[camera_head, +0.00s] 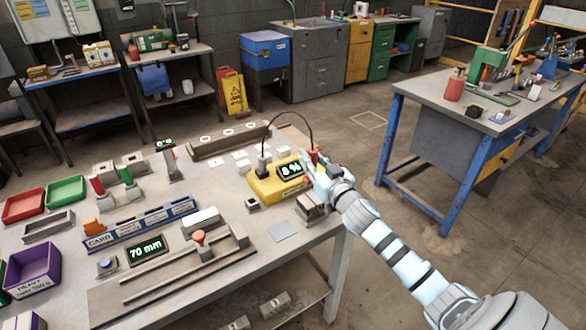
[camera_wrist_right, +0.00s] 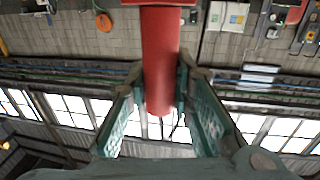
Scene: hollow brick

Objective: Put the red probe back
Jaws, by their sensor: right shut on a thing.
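The red probe (camera_wrist_right: 162,60) is held between the two fingers of my right gripper (camera_wrist_right: 160,95), as the right wrist view shows. In the head view the probe (camera_head: 314,151) is small and partly hidden by the right gripper (camera_head: 316,172), at the right end of the yellow meter (camera_head: 273,185). The meter's display (camera_head: 291,169) reads 8 %. A black cable arches from a black plug (camera_head: 262,163) on the meter over toward the probe. I cannot tell whether the probe's lower end touches the meter. My left gripper is not in view.
Grey blocks (camera_head: 311,207) stand at the table's right edge, just below my right gripper. A slide gauge (camera_head: 195,258) with a 70 mm display (camera_head: 146,249) lies at the front. A blue card rack (camera_head: 142,226) and coloured bins (camera_head: 66,191) are on the left.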

